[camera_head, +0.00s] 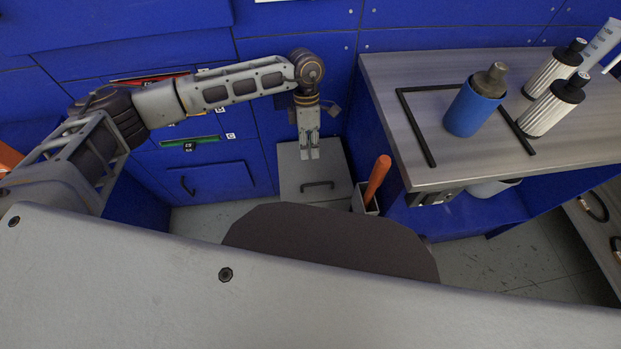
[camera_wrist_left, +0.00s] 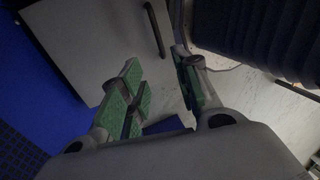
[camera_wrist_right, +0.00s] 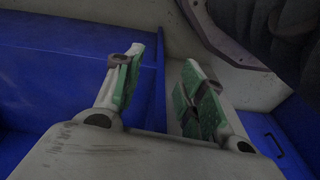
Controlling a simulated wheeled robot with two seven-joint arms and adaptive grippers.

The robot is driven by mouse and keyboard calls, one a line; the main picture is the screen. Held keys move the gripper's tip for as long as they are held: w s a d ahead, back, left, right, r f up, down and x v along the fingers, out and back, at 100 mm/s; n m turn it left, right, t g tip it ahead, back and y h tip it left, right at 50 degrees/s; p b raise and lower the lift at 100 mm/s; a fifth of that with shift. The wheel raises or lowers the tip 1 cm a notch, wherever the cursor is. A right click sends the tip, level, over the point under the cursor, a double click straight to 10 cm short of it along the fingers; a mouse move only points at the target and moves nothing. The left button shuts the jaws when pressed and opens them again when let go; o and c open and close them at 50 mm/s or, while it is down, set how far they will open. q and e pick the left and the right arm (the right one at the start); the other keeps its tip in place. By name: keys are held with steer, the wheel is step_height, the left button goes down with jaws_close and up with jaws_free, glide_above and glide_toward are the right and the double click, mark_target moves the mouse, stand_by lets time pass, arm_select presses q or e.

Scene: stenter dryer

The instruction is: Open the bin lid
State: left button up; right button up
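The bin's grey lid (camera_head: 296,167) lies flat and looks closed, low on the floor in front of the blue cabinets. Its black handle (camera_head: 317,184) runs along the near edge. My left gripper (camera_head: 309,155) hangs pointing down over the lid, on the far side of the handle. In the left wrist view its green-padded fingers (camera_wrist_left: 160,92) are apart with nothing between them; the lid (camera_wrist_left: 85,35) and handle (camera_wrist_left: 155,28) show beyond them. Whether a finger touches the lid is unclear. My right gripper (camera_wrist_right: 162,88) is open and empty, outside the head view.
An orange-handled item (camera_head: 377,178) stands in a small holder right of the bin. A worktable (camera_head: 465,165) at the right carries a blue cylinder (camera_head: 474,106) and white cylinders. Blue cabinets (camera_head: 205,180) stand left of the bin. Grey floor shows around it.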

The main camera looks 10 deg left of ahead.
arm_select(q)
steer(key=b, duration=0.2)
glide_above(310, 188)
steer(key=f, duration=1.1)
steer(key=shift+w+f, duration=0.2)
steer(key=shift+f, duration=0.05)
steer(key=shift+s+d+f, duration=0.1)
steer(key=shift+s+f, duration=0.05)
steer(key=shift+f, duration=0.55)
arm_select(e)
steer(key=r, duration=0.2)
steer(key=shift+w+a+r+t, duration=0.3)
steer(key=shift+w, duration=0.05)
arm_select(q)
steer(key=shift+c, duration=0.4)
arm_select(e)
steer(key=shift+s, duration=0.1)
arm_select(q)
jaws_close()
arm_select(e)
steer(key=shift+w, duration=0.2)
